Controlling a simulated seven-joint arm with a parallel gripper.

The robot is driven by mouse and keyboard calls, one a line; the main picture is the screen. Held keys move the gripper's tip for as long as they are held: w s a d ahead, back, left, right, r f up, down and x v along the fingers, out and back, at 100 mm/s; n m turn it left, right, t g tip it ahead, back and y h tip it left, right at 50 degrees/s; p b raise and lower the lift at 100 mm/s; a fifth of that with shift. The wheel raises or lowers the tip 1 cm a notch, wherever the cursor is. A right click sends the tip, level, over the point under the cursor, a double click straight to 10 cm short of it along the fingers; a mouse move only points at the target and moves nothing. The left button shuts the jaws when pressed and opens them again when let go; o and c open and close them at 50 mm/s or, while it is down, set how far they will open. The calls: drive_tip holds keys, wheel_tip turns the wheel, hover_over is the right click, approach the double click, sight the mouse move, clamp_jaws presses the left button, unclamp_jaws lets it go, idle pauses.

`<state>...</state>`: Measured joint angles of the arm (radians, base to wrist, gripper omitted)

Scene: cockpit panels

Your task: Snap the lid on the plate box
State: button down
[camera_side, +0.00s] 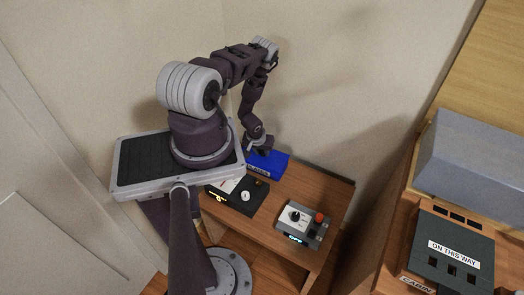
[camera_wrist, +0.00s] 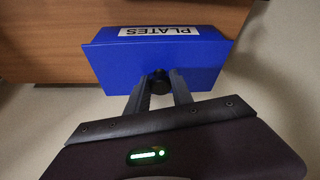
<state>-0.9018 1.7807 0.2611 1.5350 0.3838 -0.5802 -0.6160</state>
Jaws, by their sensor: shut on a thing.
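The blue plate box (camera_side: 270,164) stands at the back of the small wooden table, partly hidden by my arm. In the wrist view the blue box (camera_wrist: 205,42) carries a white PLATES label (camera_wrist: 158,31). A broad blue panel, seemingly its lid (camera_wrist: 118,72), faces the wrist camera. A round black knob (camera_wrist: 158,80) sits at the panel's near edge. My gripper (camera_wrist: 158,86) has its two fingers on either side of this knob and is shut on it. In the side view my gripper (camera_side: 262,150) is at the box. Whether the lid is fully seated I cannot tell.
A black panel (camera_side: 232,201) with a white knob and a grey panel (camera_side: 303,222) with a red button lie on the wooden table (camera_side: 262,228). A wall is close behind the box. At right, another wooden unit holds a dark panel (camera_side: 450,247) and a grey box (camera_side: 475,160).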

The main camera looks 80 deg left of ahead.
drive_tip(key=shift+f, duration=0.15)
idle(0.5)
drive_tip(key=c, duration=0.6)
unclamp_jaws()
drive_tip(key=shift+o, duration=0.2)
drive_tip(key=shift+r, duration=3.5)
clamp_jaws()
